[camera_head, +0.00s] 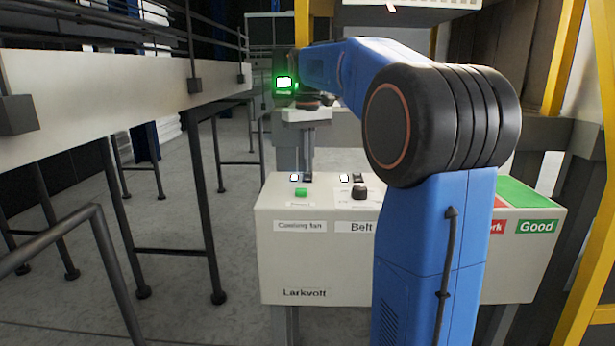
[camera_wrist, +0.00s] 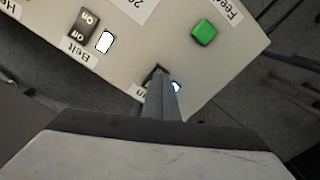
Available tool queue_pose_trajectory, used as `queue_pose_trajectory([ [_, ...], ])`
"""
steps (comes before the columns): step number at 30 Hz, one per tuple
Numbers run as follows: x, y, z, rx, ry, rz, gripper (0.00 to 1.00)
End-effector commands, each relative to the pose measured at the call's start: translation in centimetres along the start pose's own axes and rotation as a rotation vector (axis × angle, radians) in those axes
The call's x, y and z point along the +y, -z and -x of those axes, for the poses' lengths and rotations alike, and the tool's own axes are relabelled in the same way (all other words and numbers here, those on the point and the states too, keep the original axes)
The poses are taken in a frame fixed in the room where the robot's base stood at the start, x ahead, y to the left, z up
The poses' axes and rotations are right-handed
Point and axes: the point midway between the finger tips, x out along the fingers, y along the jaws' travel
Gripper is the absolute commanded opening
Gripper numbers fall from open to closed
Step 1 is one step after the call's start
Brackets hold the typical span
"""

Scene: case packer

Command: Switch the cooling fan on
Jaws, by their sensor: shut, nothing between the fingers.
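The pale control box (camera_head: 330,275) stands ahead with a "Cooling fan" label (camera_head: 300,226) on its front left. Behind the green button on its top is a small dark switch (camera_head: 308,177) with a white lamp (camera_head: 294,177) beside it. My gripper (camera_head: 308,168) is shut and empty, pointing down at this switch. In the wrist view the shut fingers (camera_wrist: 162,92) cover most of the switch (camera_wrist: 156,72), and its lamp (camera_wrist: 175,87) shows white-blue beside them. I cannot tell the switch's position or whether the fingertips touch it.
A Belt rocker (camera_wrist: 88,22) marked ON and OFF, its white lamp (camera_wrist: 105,42) and a green button (camera_wrist: 204,33) are close by. A black knob (camera_head: 360,192) sits on the box. A railed conveyor (camera_head: 110,95) is at left, a yellow frame (camera_head: 575,180) at right.

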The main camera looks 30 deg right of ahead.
Motion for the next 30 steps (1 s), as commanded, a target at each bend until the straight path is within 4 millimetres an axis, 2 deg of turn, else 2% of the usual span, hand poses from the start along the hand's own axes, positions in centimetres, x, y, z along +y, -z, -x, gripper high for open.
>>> queue_pose_trajectory([
  [21, 0.0, 0.0, 4.6, 0.001, 0.0, 0.0, 0.0],
  [30, 0.0, 0.0, 5.2, 0.0, 0.0, 0.0, 0.0],
])
